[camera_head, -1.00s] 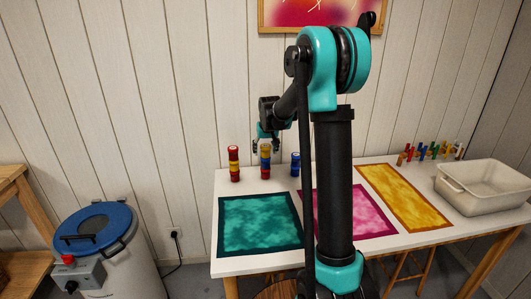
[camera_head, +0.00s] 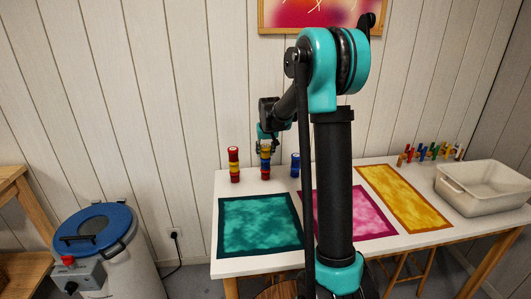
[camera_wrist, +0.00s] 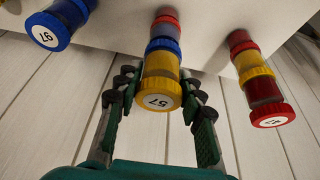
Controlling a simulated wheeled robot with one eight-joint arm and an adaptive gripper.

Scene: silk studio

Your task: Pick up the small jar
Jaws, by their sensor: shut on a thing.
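A stack of small colored jars stands at the back of the white table; its top jar (camera_wrist: 162,80) has a yellow lid with a number label, above a blue-lidded jar (camera_wrist: 163,45) and a red-lidded one (camera_wrist: 166,22). In the head view the yellow jar (camera_head: 266,154) is partly hidden by my gripper (camera_head: 265,147). In the wrist view my gripper (camera_wrist: 158,82) has one finger on each side of the yellow jar and is shut on it. The jar is in line with those below; I cannot tell whether any gap separates them.
A red-topped stack (camera_head: 234,164) stands left in the head view, a blue jar (camera_head: 295,164) right, both close by. Teal (camera_head: 259,224), pink (camera_head: 355,212) and yellow (camera_head: 403,197) cloths lie in front. A pale basin (camera_head: 484,186) stands at right.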

